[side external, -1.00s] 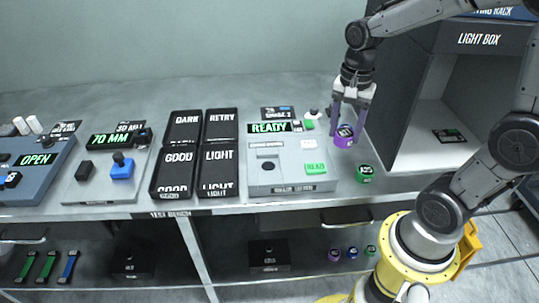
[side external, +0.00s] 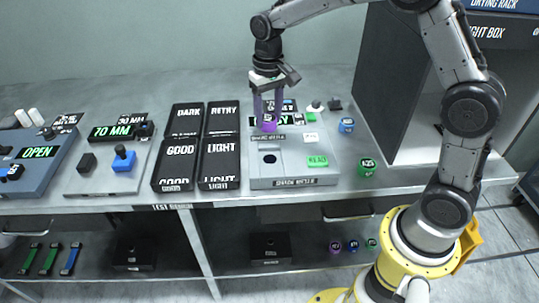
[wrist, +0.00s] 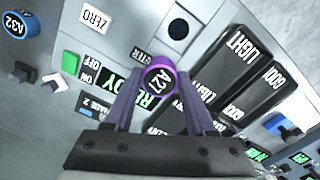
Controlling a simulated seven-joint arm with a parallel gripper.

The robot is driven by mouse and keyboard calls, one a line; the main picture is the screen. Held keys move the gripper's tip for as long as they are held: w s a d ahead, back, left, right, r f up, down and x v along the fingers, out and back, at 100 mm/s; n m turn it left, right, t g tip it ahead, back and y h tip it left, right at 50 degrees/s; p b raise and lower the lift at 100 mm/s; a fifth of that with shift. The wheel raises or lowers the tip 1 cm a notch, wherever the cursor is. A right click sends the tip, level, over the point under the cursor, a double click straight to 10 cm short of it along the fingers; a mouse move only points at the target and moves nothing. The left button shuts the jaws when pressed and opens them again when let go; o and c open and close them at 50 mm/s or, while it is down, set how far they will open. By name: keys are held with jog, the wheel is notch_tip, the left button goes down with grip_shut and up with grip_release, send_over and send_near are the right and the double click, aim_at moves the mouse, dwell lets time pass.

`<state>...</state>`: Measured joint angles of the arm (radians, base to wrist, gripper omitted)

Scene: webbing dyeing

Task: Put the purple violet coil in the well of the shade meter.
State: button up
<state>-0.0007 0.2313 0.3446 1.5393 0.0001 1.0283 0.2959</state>
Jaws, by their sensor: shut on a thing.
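The purple violet coil (side external: 268,125), a short cylinder, is held between the fingers of my gripper (side external: 268,108). In the wrist view the coil (wrist: 158,79) shows a dark top labelled A21, with my gripper's fingers (wrist: 157,88) shut on its sides. The shade meter (side external: 292,170) is a grey box with a green READ button (side external: 317,161). Its well, a dark round hole (side external: 270,158), is open and empty; it also shows in the wrist view (wrist: 178,29). The coil is above the back part of the meter, behind the well, apart from it. The display is partly hidden.
A blue coil (side external: 347,125) and a green coil (side external: 366,166) stand on the bench right of the meter. Black trays (side external: 219,163) marked DARK, RETRY, GOOD and LIGHT lie to its left. The light box (side external: 390,95) rises at the right.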

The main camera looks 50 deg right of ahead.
jog(key=s+a+r+n, duration=0.1)
jog(key=s+r, duration=0.3)
jog(key=s, duration=0.5)
jog(key=s+a+r, duration=0.1)
jog(key=s+r, duration=0.3)
jog(key=s, duration=0.5)
send_over(271, 160)
jog(key=f, duration=0.9)
jog(key=shift+s, duration=0.2)
jog(key=shift+w+f, duration=0.2)
jog(key=shift+f, duration=1.55)
jog(key=shift+f, duration=0.25)
jog(key=shift+f, duration=0.3)
jog(key=o, duration=1.3)
jog(key=shift+o, duration=0.2)
